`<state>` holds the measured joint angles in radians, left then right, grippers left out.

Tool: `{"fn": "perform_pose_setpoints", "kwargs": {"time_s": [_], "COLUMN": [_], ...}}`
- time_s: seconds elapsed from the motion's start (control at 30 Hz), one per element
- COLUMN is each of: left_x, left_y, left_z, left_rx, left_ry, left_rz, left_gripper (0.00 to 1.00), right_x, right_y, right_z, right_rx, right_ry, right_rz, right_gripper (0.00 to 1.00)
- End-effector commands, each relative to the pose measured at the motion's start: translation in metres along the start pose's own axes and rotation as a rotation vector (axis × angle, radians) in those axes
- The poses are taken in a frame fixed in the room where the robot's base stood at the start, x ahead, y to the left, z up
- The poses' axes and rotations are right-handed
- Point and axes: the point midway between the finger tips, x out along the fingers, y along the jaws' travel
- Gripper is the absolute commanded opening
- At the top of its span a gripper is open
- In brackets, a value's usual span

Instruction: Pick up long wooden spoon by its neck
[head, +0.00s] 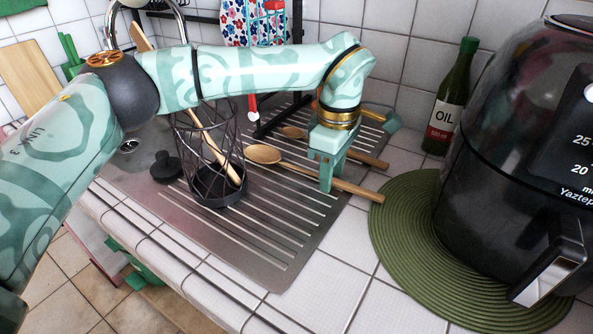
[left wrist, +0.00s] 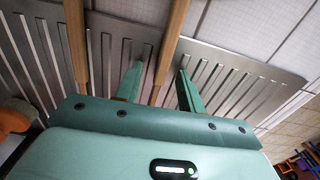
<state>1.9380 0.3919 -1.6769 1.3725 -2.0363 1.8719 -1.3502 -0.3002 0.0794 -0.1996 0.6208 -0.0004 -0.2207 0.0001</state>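A long wooden spoon (head: 280,161) lies on the ribbed metal drainboard, with its bowl to the left and its handle running right past the board's edge. My left gripper (head: 327,178) points down over its handle, right of the bowl. In the left wrist view the two green fingers (left wrist: 160,72) are apart, with the spoon's handle (left wrist: 172,42) running between them and no visible grip on it. A second wooden spoon (head: 294,132) lies just behind; a second handle (left wrist: 76,40) shows left of the fingers in the left wrist view. My right gripper is not in view.
A dark wire holder (head: 232,196) with a wooden utensil (head: 205,135) stands left on the drainboard (head: 275,270), beside a black knobbed piece (head: 165,168). An oil bottle (head: 450,100), green round mat (head: 405,255) and black air fryer (head: 500,150) stand right. Front tiles are clear.

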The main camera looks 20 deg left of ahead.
Motion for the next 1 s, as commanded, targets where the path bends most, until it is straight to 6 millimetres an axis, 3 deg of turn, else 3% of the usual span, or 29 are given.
{"fn": "perform_pose_setpoints", "kwargs": {"time_s": [0.2, 0.33, 0.73, 0.87, 1.0], "left_x": [-0.001, -0.001, -0.009, -0.035, -0.079], "left_y": [0.0, 0.0, 0.0, 0.0, -0.001], "left_z": [0.0, 0.0, 0.0, 0.0, 0.0], "left_rx": [0.0, 0.0, 0.0, -0.002, -0.002], "left_ry": [0.0, 0.0, 0.0, 0.001, 0.001], "left_rz": [0.003, 0.003, 0.005, 0.011, 0.014], "left_gripper": [0.36, 0.0, 0.0, 0.0, 0.0], "right_x": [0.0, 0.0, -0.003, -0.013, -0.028], "right_y": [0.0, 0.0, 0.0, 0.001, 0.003], "right_z": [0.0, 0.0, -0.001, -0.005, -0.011], "right_rx": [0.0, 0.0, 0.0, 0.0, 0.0], "right_ry": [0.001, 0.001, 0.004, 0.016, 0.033], "right_rz": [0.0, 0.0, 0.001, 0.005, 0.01], "right_gripper": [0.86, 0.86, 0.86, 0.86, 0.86]}}
